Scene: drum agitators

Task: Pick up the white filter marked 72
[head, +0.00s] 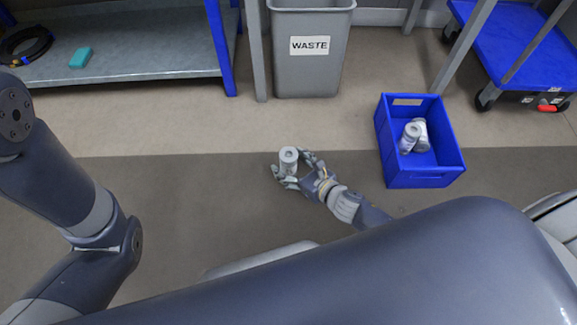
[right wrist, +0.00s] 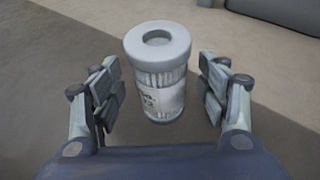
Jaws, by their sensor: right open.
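A white filter (head: 289,158) stands upright on the brown floor, left of the blue crate in the head view. In the right wrist view the white filter (right wrist: 158,75) has a round cap with a hole and a label; its marking is only partly readable, with what looks like a 2. My right gripper (head: 293,168) is open, its fingers on either side of the filter. In the right wrist view the fingers of my right gripper (right wrist: 162,95) show gaps to the filter on both sides. My left arm shows at the left, but its gripper is out of view.
A blue crate (head: 384,132) to the right holds white filters (head: 410,138). A grey waste bin (head: 308,70) stands behind. A metal shelf (head: 140,62) is at the back left, a blue cart (head: 535,50) at the back right. Floor left of the filter is clear.

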